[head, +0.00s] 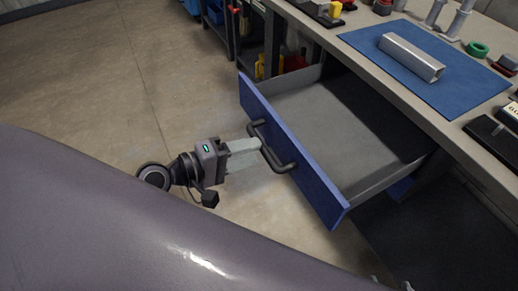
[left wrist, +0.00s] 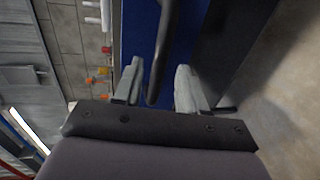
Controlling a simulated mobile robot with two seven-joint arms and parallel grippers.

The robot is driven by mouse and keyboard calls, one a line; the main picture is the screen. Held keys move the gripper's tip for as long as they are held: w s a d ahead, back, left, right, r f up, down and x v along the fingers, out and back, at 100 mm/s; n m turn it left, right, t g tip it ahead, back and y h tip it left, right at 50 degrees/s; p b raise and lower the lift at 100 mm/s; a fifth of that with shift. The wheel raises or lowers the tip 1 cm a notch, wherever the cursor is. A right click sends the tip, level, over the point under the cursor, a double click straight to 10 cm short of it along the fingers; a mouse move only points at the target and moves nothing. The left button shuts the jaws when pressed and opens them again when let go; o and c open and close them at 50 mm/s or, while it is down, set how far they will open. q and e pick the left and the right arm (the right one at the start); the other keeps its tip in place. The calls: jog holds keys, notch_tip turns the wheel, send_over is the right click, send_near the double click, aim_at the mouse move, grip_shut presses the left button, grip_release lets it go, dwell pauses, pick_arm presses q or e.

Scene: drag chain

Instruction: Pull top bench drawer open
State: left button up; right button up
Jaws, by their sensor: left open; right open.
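The top bench drawer (head: 318,182) has a blue front and a grey, empty inside. It stands well out from under the bench top. Its dark bar handle (head: 272,157) is on the front. My left gripper (head: 256,146) is at the handle with its pale fingers open. In the left wrist view, the handle (left wrist: 165,45) runs between the open fingers of the gripper (left wrist: 160,68); contact cannot be told. Two small pale tips at the bottom edge of the head view appear to be my right gripper (head: 391,284), open and apart from the drawer; the rest is hidden.
The bench top (head: 375,73) holds a blue mat (head: 425,85) with a metal channel (head: 411,57) and several small parts around it. A shelf unit (head: 217,30) stands behind at the top. The concrete floor left of the drawer is clear.

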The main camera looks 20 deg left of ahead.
pick_arm(q)
jog(key=shift+b+v, duration=0.3)
jog(key=shift+v, duration=1.2)
jog(key=s+f+m+g+y+p, duration=0.1)
jog(key=s+f+m+y+p, duration=0.6)
jog(key=m, duration=0.5)
notch_tip(320, 180, down, 3)
jog(key=shift+s+r+m+g+p, duration=0.1)
jog(key=shift+s+m+g+p, duration=0.3)
jog(key=shift+s+p, duration=0.2)
